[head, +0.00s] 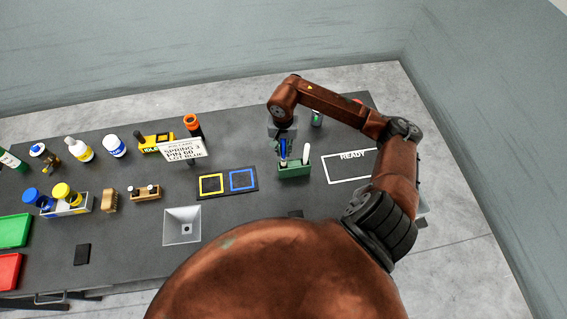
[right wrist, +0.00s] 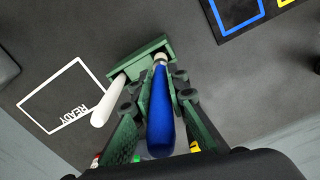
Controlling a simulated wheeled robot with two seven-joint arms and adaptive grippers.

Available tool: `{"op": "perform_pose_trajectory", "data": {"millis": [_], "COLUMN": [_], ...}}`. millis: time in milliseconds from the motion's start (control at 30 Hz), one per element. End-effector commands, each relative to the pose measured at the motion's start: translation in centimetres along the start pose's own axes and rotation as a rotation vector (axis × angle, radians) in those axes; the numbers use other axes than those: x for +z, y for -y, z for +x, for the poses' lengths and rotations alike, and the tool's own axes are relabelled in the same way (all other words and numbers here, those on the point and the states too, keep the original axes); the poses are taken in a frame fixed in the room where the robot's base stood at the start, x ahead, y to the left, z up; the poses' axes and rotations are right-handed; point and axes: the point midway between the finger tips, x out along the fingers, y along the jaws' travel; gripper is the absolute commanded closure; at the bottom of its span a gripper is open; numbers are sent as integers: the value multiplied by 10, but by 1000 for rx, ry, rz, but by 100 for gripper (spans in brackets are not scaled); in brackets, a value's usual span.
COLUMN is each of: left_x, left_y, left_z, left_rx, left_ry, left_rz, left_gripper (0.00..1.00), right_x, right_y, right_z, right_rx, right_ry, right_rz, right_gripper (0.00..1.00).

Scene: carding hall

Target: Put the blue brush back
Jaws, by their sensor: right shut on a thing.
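The blue brush (right wrist: 161,112) is between the fingers of my right gripper (right wrist: 156,86), which is shut on its handle. In the head view the blue brush (head: 283,149) is mostly upright under my right gripper (head: 282,143). Its pale end is at the green brush holder (right wrist: 147,57). I cannot tell whether that end is inside a slot or just above it. A white brush (right wrist: 106,104) stands in the same holder beside the blue one; the holder also shows in the head view (head: 295,171). My left gripper is not in view.
A white outlined READY area (head: 345,172) lies right of the holder. A dark mat with yellow and blue squares (head: 228,194) lies left. A sign (head: 183,151), bottles, a hopper-like white tray (head: 182,238) and green and red trays (head: 12,231) stand farther left.

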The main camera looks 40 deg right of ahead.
Motion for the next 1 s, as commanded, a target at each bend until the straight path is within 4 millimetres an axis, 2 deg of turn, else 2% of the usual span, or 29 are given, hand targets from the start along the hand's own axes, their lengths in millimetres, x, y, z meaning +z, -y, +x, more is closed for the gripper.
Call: {"op": "perform_pose_trajectory", "data": {"millis": [33, 100, 167, 367, 600, 767, 933, 967, 1000], "left_x": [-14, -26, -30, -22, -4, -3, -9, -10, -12], "left_y": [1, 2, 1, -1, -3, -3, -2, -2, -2], "left_z": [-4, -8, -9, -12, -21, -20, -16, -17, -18], "left_rx": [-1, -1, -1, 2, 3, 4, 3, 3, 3], "left_ry": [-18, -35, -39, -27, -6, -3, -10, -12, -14], "left_rz": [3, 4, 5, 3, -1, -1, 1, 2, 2], "left_gripper": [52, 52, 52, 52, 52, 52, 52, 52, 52], "right_x": [2, 1, 0, 0, 0, -1, -1, -1, -1], "right_y": [0, 0, 0, 1, 2, 2, 1, 1, 1], "right_z": [9, 21, 29, 44, 73, 74, 77, 76, 76], "right_rx": [0, -1, -1, -1, -3, -2, -1, -1, -1], "right_ry": [6, 4, 1, -1, -4, -5, -6, -5, -5], "right_rz": [3, 2, 3, 2, 2, 1, 1, 1, 1], "right_gripper": [100, 100, 100, 100, 100, 100, 100, 84, 81]}}
